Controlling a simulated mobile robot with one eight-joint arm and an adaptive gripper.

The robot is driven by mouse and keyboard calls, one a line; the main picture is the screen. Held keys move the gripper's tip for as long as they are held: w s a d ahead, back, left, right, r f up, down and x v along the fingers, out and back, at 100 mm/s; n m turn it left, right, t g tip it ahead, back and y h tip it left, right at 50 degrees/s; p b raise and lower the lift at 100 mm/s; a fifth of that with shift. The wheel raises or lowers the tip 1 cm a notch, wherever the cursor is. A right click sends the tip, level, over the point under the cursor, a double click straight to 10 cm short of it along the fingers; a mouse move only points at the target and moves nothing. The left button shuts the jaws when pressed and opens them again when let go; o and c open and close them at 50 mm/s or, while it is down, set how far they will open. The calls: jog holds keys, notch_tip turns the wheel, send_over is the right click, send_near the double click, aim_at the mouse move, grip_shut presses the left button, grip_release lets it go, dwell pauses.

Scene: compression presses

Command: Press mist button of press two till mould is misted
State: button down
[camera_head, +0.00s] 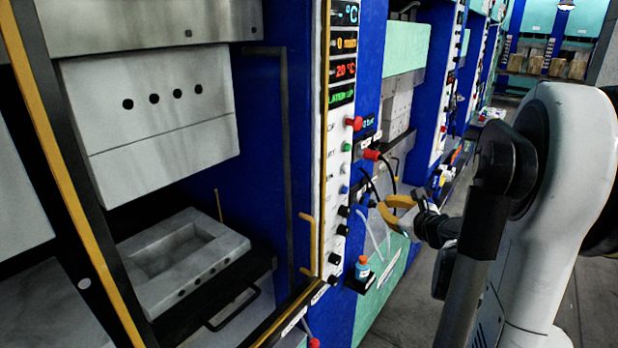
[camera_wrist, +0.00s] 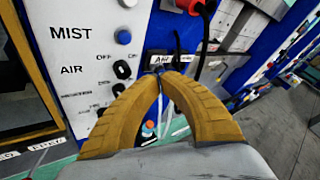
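The press control panel (camera_head: 336,150) stands in the middle of the head view, with a column of buttons and knobs. In the wrist view, a round blue button (camera_wrist: 123,37) sits right of the word MIST on the white panel (camera_wrist: 75,60); a blue button also shows in the head view (camera_head: 344,189). My gripper (camera_wrist: 161,76) has its yellow fingers brought together at the tips, with nothing between them. The tips appear below and right of the blue button, apart from it. In the head view my gripper (camera_head: 384,208) is right of the panel. The pale mould lower half (camera_head: 225,243) lies in the open press, below the upper block (camera_head: 150,115).
A red knob (camera_head: 354,123) juts from the panel, and a red plug with black cable (camera_head: 372,155) is beside it. A small bottle (camera_head: 362,268) stands on a ledge below. Black knobs (camera_wrist: 122,69) sit under the blue button. Floor (camera_head: 395,310) is clear at right.

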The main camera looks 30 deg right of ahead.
aim_at(345, 190)
jog(key=shift+d+r, duration=0.15)
jog(key=shift+d, duration=0.15)
jog(key=w+a, duration=0.3)
jog(key=w, duration=0.5)
jog(key=shift+a, duration=0.25)
jog(key=shift+w, duration=0.15)
dwell(1.3)
jog(key=shift+w+a, duration=0.2)
jog(key=shift+w, duration=0.1)
